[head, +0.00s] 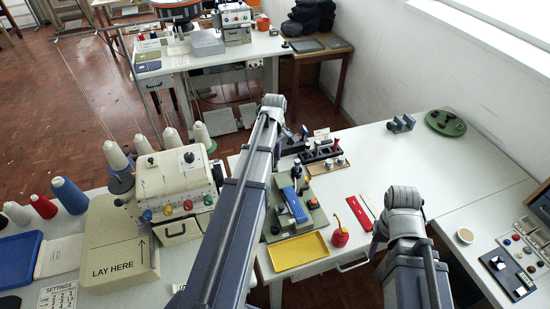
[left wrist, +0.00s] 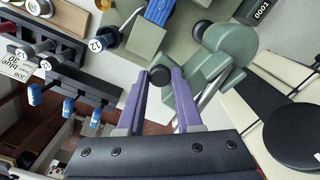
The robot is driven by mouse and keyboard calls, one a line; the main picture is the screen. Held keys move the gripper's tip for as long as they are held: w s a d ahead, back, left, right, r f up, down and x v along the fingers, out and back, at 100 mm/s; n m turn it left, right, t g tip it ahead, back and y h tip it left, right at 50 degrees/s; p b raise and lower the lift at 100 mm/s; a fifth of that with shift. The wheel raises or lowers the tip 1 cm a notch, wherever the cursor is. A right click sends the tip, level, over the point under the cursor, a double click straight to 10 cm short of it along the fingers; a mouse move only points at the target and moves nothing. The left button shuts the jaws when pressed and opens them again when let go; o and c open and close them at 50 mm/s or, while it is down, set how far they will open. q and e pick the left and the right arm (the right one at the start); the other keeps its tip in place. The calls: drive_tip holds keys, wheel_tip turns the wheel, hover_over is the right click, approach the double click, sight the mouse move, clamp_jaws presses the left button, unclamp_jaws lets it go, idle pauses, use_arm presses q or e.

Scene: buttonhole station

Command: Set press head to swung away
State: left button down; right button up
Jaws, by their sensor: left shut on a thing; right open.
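The press stands on a grey-green base (head: 273,222) in the head view, with a blue part (head: 293,205) on top. My left arm covers part of it. In the left wrist view, a grey-green press head (left wrist: 229,45) fills the upper middle, with a bright rod below it. My left gripper (left wrist: 160,83) is shut on a black round knob (left wrist: 160,74) beside the press head. The left fingers are hidden behind my arm in the head view. My right gripper (head: 376,243) is open, low at the right, apart from the press; its fingers are mostly hidden.
A sewing machine (head: 171,178) stands left. The table's back right is mostly clear.

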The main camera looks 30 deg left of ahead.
use_arm(q)
drive_tip(key=c, duration=0.8)
unclamp_jaws()
drive_tip(key=shift+c, duration=0.2)
wheel_tip(320, 180, up, 8)
drive_tip(key=p, duration=0.8)
drive_tip(key=shift+f, duration=0.1)
